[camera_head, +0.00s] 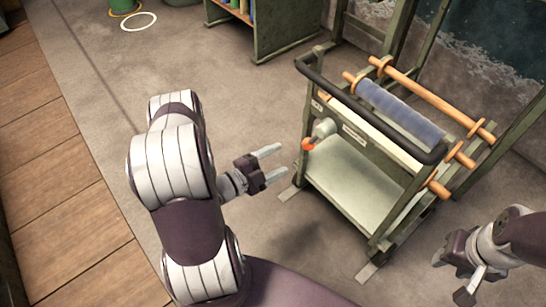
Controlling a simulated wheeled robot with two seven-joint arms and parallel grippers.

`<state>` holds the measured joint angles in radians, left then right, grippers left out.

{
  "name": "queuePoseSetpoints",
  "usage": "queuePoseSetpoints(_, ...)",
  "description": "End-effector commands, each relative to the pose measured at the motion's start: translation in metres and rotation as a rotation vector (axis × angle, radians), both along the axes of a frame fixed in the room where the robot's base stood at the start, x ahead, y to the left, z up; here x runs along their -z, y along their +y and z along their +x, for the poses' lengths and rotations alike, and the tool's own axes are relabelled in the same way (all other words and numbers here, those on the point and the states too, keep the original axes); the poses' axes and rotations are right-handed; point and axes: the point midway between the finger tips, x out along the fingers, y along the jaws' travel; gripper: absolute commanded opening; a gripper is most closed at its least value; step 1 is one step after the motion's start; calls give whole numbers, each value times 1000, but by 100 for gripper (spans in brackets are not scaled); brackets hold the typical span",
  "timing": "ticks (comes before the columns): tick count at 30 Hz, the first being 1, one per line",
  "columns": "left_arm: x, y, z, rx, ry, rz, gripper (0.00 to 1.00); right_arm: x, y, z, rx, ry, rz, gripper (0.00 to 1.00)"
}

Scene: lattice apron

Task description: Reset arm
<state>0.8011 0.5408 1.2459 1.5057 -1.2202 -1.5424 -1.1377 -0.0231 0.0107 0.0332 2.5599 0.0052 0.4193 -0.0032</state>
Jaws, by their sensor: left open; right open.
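My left gripper (272,165) is open and empty, with its two fingers pointing right over the bare floor. It is apart from the green cart (352,180) that stands to its right. My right gripper (447,276) is at the lower right, in front of the cart, with its fingers spread and nothing seen between them. My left arm is bent at the left of the view, and only the end of my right arm shows.
The cart has a dark rail (331,88), a blue roll (400,110), wooden rods (437,96) and an orange knob (308,144). A green shelf (275,33) stands at the back.

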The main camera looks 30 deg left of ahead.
Motion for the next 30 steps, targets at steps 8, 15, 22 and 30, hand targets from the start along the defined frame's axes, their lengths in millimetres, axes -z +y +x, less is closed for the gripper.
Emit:
queuePoseSetpoints(8,0,4,-10,1,1,-1,65,-2,0,0,0,0,0,43)
queuePoseSetpoints(15,0,4,-9,1,0,0,65,-2,0,0,0,0,0,43)
queuePoseSetpoints(22,24,6,-12,-25,161,-67,65,-2,0,0,0,0,0,43)
queuePoseSetpoints(30,73,76,-83,-818,1243,-343,65,-3,0,0,0,0,0,43)
